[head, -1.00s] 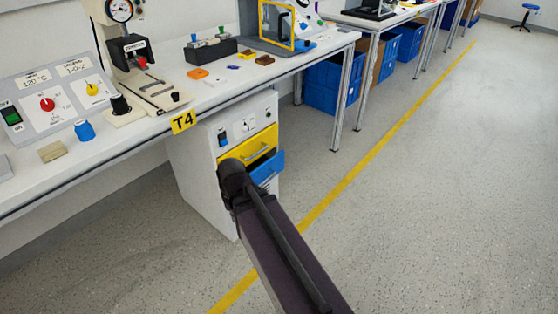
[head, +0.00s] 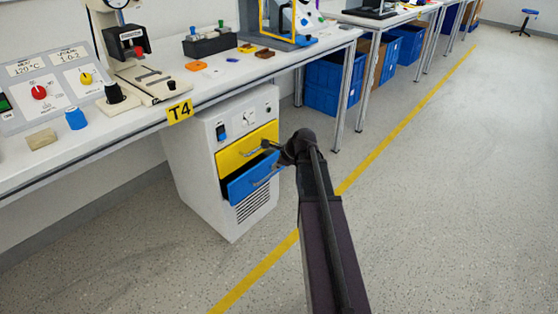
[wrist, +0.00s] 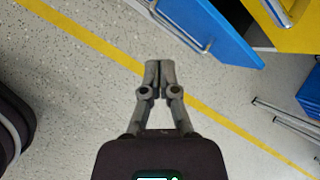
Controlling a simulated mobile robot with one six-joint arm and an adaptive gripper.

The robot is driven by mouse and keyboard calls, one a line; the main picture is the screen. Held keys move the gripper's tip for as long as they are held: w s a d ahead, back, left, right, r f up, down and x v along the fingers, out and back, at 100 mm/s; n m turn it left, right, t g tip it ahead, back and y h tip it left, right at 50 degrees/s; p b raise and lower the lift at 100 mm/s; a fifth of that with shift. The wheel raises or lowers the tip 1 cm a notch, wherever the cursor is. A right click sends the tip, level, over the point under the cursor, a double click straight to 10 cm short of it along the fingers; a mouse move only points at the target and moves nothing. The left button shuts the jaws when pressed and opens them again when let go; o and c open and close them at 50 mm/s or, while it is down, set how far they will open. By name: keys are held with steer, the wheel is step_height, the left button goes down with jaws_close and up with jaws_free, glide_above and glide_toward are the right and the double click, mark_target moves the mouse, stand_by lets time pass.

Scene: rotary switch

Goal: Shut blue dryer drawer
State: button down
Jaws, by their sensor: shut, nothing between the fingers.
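The dryer (head: 205,185) is a white cabinet under the bench, with a yellow drawer (head: 238,152) above a blue drawer (head: 240,186). The blue drawer stands out past the yellow one, partly open, with a dark gap at its top. It has a grey bar handle (head: 265,178). In the wrist view the blue drawer front (wrist: 215,28) and its handle (wrist: 182,28) are at the top. My gripper (head: 266,146) is shut and empty, in front of the drawers. In the wrist view its fingertips (wrist: 158,64) appear apart from the blue front, over floor.
The bench (head: 140,125) with the T4 label overhangs the dryer. Table legs (head: 345,100) and blue bins (head: 330,85) stand to the right. The yellow drawer's handle (wrist: 280,12) is close by in the wrist view. The floor in front is open, with a yellow line (head: 375,150).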

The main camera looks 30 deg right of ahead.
steer(key=w+d+m+t+b, duration=0.1)
steer(key=w+d+m+t, duration=0.1)
steer(key=d+m, duration=0.6)
steer(key=d, duration=0.3)
steer(key=shift+d+t+h+b, duration=0.2)
steer(key=shift+t+h+b, duration=0.1)
steer(key=shift+w, duration=0.15)
steer(key=b, duration=0.7)
glide_toward(274, 158)
steer(key=x, duration=0.3)
steer(key=f+x, duration=0.1)
steer(key=x, duration=0.1)
steer(key=shift+s+d+f, duration=0.1)
steer(key=shift+s+d, duration=0.1)
steer(key=shift+s, duration=0.1)
steer(key=shift+w+a, duration=0.2)
steer(key=shift+w, duration=0.25)
steer(key=shift+w+a, duration=0.2)
steer(key=shift+w, duration=0.25)
steer(key=shift+d, duration=0.1)
